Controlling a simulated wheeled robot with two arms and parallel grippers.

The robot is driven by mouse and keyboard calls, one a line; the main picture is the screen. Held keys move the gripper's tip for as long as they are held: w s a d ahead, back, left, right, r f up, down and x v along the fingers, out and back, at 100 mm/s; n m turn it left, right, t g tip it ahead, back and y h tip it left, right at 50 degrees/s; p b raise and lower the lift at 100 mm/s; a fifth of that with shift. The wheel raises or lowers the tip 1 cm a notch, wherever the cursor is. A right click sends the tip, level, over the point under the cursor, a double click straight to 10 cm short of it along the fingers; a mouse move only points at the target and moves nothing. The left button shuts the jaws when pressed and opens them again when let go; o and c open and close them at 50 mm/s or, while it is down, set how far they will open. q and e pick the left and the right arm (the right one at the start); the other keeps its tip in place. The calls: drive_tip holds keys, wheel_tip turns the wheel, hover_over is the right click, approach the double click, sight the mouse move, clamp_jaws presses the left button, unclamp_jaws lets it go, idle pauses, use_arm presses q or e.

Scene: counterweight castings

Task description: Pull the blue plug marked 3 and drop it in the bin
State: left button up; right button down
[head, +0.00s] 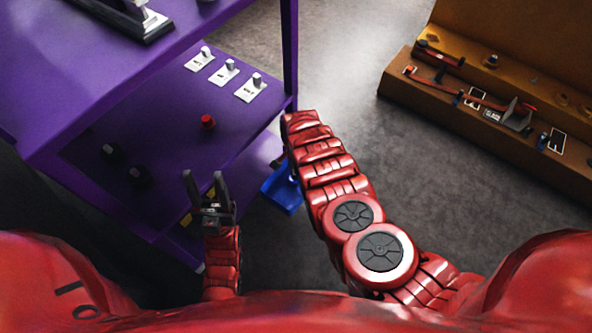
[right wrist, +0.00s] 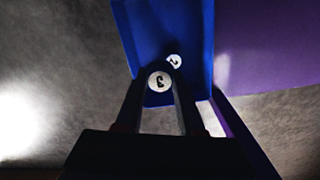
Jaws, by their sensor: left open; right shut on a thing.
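A blue bin (head: 283,192) sits beside the purple stand, partly hidden by my right arm. It fills the upper middle of the right wrist view (right wrist: 135,32). My right gripper (right wrist: 160,68) is shut on the plug marked 3 (right wrist: 159,82), whose round white face shows between the fingers. The plug appears in front of the bin; its height over it is unclear, and its body is too dark to tell its colour. In the head view, the right gripper is hidden behind its arm. My left gripper (head: 207,188) is open and empty in front of the purple stand.
Another white disc (right wrist: 175,61) shows against the bin, its mark hard to read. The purple stand (head: 150,85) carries several small pieces, including a red knob (head: 208,121). Grey floor between is clear.

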sight(295, 172)
wheel_tip(295, 172, down, 4)
drive_tip(key=b, duration=0.3)
drive_tip(key=shift+r, duration=0.1)
drive_tip(key=shift+c, duration=2.2)
unclamp_jaws()
wheel_tip(295, 172, up, 7)
drive_tip(key=p, duration=0.4)
drive_tip(key=shift+a, duration=0.1)
wheel_tip(295, 172, up, 10)
drive_tip(key=p, duration=0.3)
drive_tip(key=shift+r+p, duration=0.2)
drive_tip(key=shift+p, duration=0.1)
